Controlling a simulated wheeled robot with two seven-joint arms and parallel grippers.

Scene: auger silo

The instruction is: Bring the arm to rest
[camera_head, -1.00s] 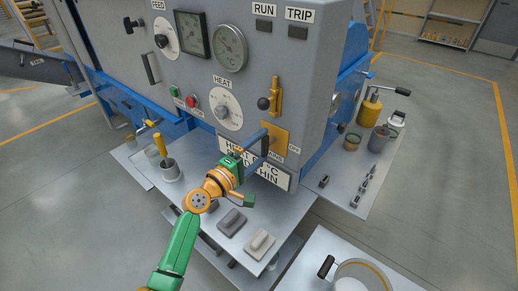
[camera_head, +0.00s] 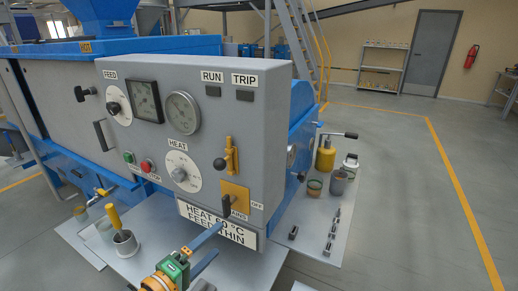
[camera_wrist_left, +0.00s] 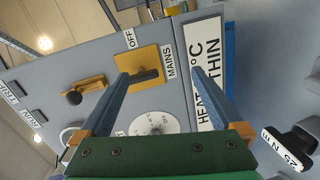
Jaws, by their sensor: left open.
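My left gripper (camera_head: 219,240) comes in from the bottom of the head view, in front of the grey control panel (camera_head: 205,85). Its two blue fingers are apart, with nothing held between them. In the head view the upper fingertip overlaps the sign, just below the dark mains handle (camera_head: 226,206) on its yellow plate (camera_head: 238,194). In the left wrist view the mains handle (camera_wrist_left: 143,76) shows between the fingertips, closer to the left one. I cannot tell whether that fingertip touches it. The heat and feed sign (camera_wrist_left: 206,65) lies by the right finger. My right gripper is not in view.
A metal side table (camera_head: 318,238) holds a yellow oil can (camera_head: 325,156), jars and small parts on the right. A cup (camera_head: 125,243) with a yellow-handled tool stands at lower left. Open floor (camera_head: 400,190) lies to the right.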

